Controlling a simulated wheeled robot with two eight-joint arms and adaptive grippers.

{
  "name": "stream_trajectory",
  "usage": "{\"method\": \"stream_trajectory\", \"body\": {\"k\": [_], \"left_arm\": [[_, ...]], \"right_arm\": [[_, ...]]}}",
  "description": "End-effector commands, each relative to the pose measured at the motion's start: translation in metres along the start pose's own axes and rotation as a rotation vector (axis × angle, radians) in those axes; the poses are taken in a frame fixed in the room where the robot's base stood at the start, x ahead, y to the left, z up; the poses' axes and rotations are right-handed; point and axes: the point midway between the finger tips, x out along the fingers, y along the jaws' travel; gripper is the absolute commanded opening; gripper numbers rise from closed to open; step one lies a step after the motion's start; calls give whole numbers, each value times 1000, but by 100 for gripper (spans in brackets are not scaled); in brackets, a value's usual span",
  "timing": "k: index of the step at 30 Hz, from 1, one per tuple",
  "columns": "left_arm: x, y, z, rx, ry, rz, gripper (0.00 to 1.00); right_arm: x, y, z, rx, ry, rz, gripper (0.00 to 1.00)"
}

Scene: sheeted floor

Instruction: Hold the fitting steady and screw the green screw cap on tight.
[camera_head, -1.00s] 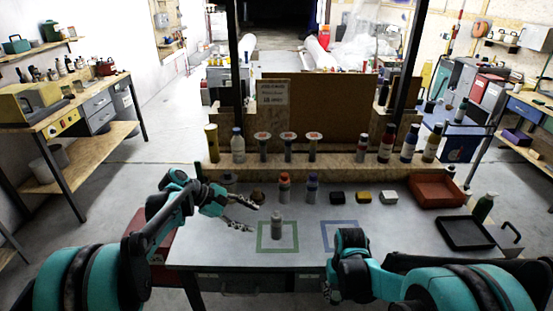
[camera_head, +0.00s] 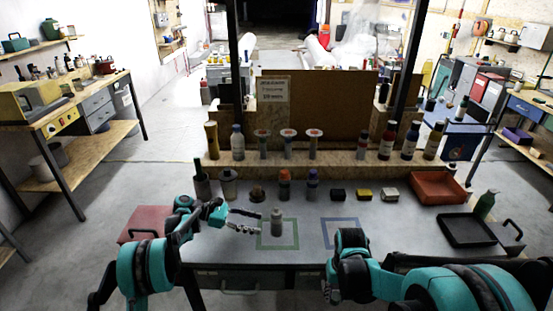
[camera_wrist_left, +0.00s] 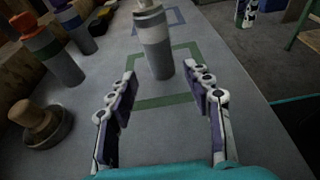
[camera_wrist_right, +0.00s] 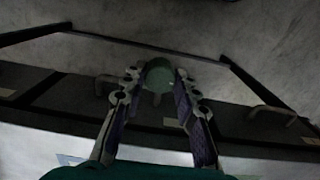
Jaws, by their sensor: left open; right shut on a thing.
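The grey fitting (camera_head: 277,222) stands upright inside the green square outline (camera_head: 296,242) on the table. It also shows in the left wrist view (camera_wrist_left: 156,50), ahead of and between the fingers, its top cut off. My left gripper (camera_head: 246,222) is open just left of the fitting, its fingers toward it and apart from it; its spread fingers fill the left wrist view (camera_wrist_left: 166,88). My right gripper (camera_wrist_right: 156,88) is shut on the round green screw cap (camera_wrist_right: 158,74). In the head view the right fingers and cap are hidden behind my right arm, near the table's front edge.
A blue square outline (camera_head: 341,234) lies right of the green one, bare. Several bottles and small blocks line the back of the table. A red tray (camera_head: 437,187) and black tray (camera_head: 467,231) are at the right. A red box (camera_head: 146,222) is at the left.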

Motion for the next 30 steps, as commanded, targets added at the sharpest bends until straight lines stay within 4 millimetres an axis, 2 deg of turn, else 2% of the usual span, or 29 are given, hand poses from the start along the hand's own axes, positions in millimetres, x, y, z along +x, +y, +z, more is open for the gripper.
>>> {"method": "stream_trajectory", "body": {"k": [6, 13, 18, 28, 30], "left_arm": [[35, 0, 0, 2, 0, -1, 50], [64, 0, -2, 2, 1, 0, 50], [73, 0, -1, 1, 1, 2, 50], [74, 0, 0, 1, 1, 2, 50], [74, 0, 0, 1, 1, 2, 32]], "right_arm": [[0, 0, 0, 0, 0, 0, 0], [11, 0, 0, 0, 0, 0, 0], [14, 0, 0, 0, 0, 0, 0], [14, 0, 0, 0, 0, 0, 0], [14, 0, 0, 0, 0, 0, 0]]}}
